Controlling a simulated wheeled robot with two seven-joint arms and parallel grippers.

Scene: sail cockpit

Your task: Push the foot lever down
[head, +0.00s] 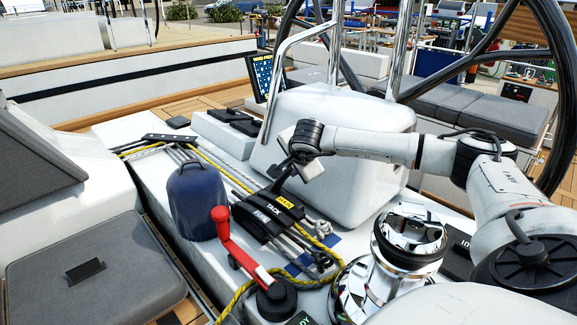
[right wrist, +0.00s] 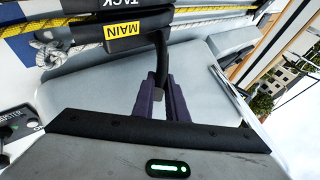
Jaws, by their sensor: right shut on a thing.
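A bank of black rope clutches (head: 268,213) sits on the white cockpit deck, with labels reading MAIN and TACK; a third label is too small to read surely. A black lever (head: 281,178) stands raised at the bank's far end. My right gripper (head: 299,160) is shut on this lever. In the right wrist view the lever (right wrist: 160,50) runs down between the two purple fingers (right wrist: 163,92), beside the yellow MAIN label (right wrist: 125,30). I cannot read the word foot on any lever. My left gripper is not in view.
A chrome winch (head: 405,245) is at the right, below my right arm. A white pedestal (head: 325,125) rises close behind the gripper. Yellow and grey ropes run through the clutches.

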